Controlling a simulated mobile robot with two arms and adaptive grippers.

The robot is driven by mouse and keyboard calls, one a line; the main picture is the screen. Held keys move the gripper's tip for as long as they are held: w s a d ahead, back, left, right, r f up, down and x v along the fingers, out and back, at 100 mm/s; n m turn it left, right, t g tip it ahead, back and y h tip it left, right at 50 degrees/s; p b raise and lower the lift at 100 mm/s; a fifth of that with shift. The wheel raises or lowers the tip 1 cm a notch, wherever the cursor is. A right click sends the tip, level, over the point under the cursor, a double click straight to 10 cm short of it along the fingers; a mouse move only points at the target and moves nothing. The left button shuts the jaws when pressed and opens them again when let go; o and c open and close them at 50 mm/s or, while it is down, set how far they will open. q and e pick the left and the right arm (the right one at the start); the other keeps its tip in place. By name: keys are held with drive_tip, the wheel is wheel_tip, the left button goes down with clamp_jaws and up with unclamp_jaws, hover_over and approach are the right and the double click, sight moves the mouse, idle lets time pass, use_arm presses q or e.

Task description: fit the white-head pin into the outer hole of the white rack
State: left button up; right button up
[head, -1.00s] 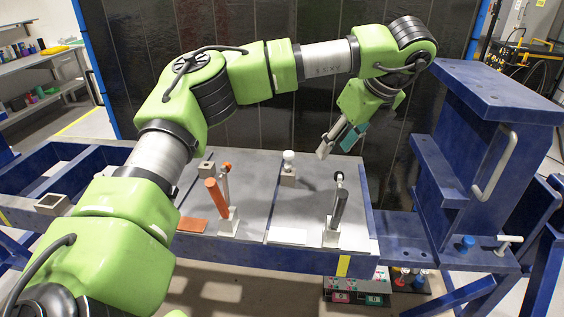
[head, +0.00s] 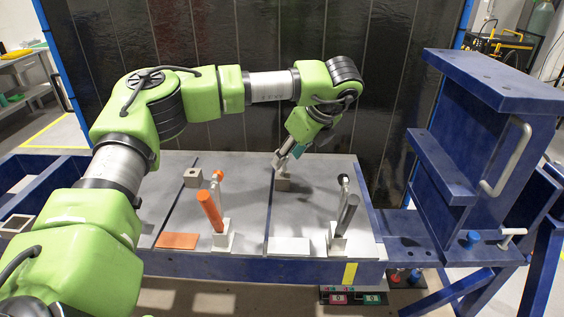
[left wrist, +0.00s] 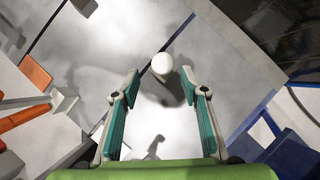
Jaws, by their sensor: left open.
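The white head of a pin (left wrist: 162,65) shows in the left wrist view, between and just beyond my left fingertips. My right gripper is out of view.
An orange-handled clamp (head: 210,212) and a grey-handled clamp (head: 346,214) stand near the front. An orange plate (head: 178,241) lies at front left. Another grey block (head: 192,178) stands behind it. A tall blue frame (head: 490,150) stands at the right.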

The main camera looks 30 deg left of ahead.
sight(283, 171)
use_arm(q)
drive_tip(key=shift+w+a+f+p, duration=0.2)
drive_tip(key=shift+a+f+p, duration=0.25)
drive_tip(key=shift+p, duration=0.2)
drive_tip(key=p+x, duration=0.1)
drive_tip(key=x, duration=0.2)
drive_tip(key=shift+w+p, duration=0.1)
drive_tip(key=shift+p, duration=0.2)
drive_tip(key=shift+w+a+f, duration=0.1)
drive_tip(key=shift+a+f, duration=0.15)
drive_tip(key=shift+f, duration=0.15)
drive_tip(key=shift+d, duration=0.1)
clamp_jaws()
